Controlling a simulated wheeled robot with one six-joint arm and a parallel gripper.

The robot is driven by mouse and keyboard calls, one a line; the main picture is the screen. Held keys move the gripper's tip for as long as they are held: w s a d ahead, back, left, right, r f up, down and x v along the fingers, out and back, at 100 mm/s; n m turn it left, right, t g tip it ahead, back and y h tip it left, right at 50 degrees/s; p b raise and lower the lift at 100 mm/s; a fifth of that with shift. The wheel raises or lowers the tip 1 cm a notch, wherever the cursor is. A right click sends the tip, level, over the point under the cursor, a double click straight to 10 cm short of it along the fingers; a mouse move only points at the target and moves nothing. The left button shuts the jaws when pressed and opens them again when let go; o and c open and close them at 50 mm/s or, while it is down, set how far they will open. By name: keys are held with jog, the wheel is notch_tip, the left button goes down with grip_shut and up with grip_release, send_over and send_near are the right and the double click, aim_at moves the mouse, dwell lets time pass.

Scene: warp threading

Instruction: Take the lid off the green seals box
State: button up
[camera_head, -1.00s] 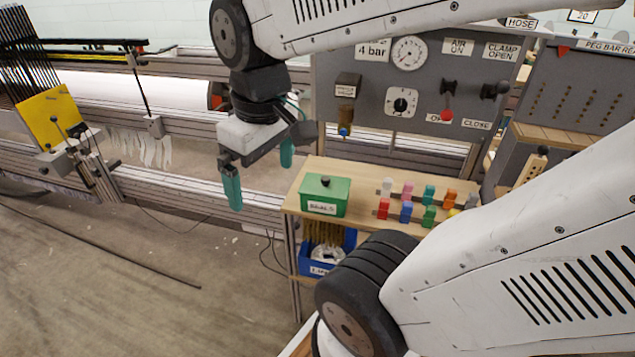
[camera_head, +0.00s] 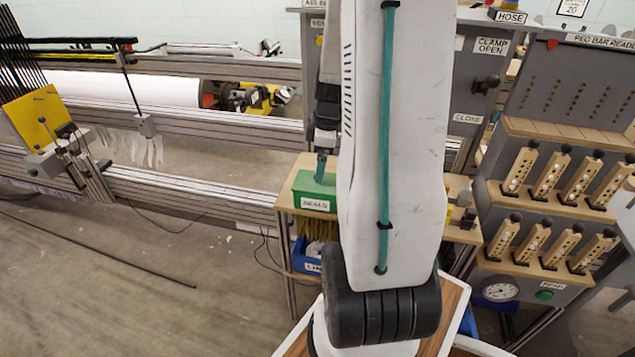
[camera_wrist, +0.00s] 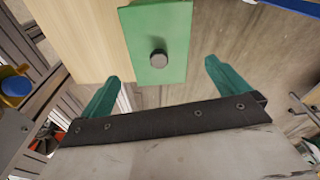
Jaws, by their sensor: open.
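The green seals box (camera_head: 314,203) sits on the left end of a wooden shelf in the head view, its SEALS label facing me. Its green lid (camera_wrist: 170,25) with a round dark knob (camera_wrist: 158,58) shows from above in the wrist view, and the lid is on the box. My gripper (camera_wrist: 161,72) is open, with a teal finger on either side of the knob's line. The fingers look apart from the knob. In the head view my gripper (camera_head: 322,168) is over the box, partly hidden by my arm.
The wooden shelf top (camera_head: 286,196) has a blue bin (camera_head: 304,262) below it. My arm hides the coloured pieces and most of the valve panel. A rack with wooden pegs (camera_head: 519,170) stands to the right. A yellow plate (camera_head: 38,117) is at the far left.

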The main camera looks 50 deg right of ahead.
jog(key=f, duration=0.5)
jog(key=shift+w+f, duration=0.3)
jog(key=c, duration=0.7)
jog(key=shift+c, duration=0.2)
jog(key=shift+r, duration=0.15)
